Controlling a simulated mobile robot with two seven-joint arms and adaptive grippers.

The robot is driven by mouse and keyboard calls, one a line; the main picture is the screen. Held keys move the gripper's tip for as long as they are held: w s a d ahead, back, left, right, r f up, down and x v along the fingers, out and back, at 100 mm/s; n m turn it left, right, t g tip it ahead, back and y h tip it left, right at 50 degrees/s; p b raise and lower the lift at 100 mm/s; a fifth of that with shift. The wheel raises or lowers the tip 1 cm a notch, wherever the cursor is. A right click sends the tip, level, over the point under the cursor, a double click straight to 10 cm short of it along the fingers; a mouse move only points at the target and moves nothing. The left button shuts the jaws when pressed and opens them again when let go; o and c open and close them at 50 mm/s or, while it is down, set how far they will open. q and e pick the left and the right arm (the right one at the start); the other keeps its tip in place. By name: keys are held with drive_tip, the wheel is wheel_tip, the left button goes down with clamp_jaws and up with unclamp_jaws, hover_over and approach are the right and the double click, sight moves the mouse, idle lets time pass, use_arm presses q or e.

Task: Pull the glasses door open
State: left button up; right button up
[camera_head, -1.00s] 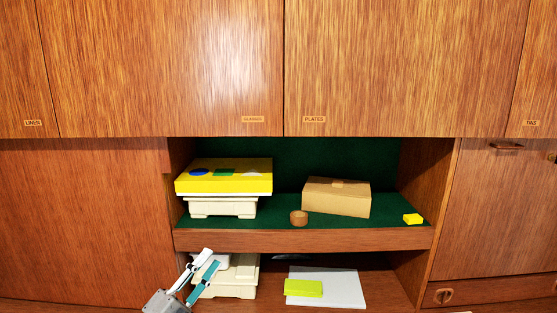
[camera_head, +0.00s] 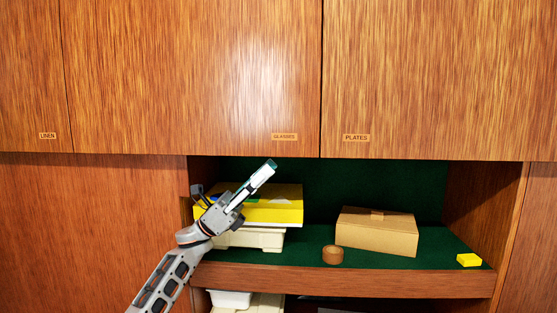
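The glasses door (camera_head: 200,75) is a wide wooden panel in the upper row, with a small "GLASSES" label (camera_head: 284,137) near its lower right corner. It looks shut, flush with the plates door (camera_head: 430,80) to its right, with a thin dark seam between them. No handle shows on it. My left gripper (camera_head: 268,168) points up and right just below the door's lower edge, in front of the open shelf. It appears apart from the door. Its fingers are seen edge-on and overlap, so their opening cannot be told. My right gripper is out of view.
The shelf (camera_head: 370,283) below holds a yellow box (camera_head: 285,205) on a cream scale-like item (camera_head: 265,238), a tape roll (camera_head: 333,255), a cardboard box (camera_head: 375,235) and a small yellow block (camera_head: 469,260). The linen door (camera_head: 30,80) is at the left.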

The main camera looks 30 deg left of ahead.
sight(282, 156)
use_arm(q)
drive_tip(key=x, duration=0.4)
drive_tip(key=shift+w+r+p, duration=0.1)
drive_tip(key=shift+w+p, duration=0.05)
drive_tip(key=shift+p, duration=0.25)
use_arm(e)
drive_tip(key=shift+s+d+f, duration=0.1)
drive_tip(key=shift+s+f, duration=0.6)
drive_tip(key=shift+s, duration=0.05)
use_arm(q)
drive_tip(key=shift+c, duration=0.3)
clamp_jaws()
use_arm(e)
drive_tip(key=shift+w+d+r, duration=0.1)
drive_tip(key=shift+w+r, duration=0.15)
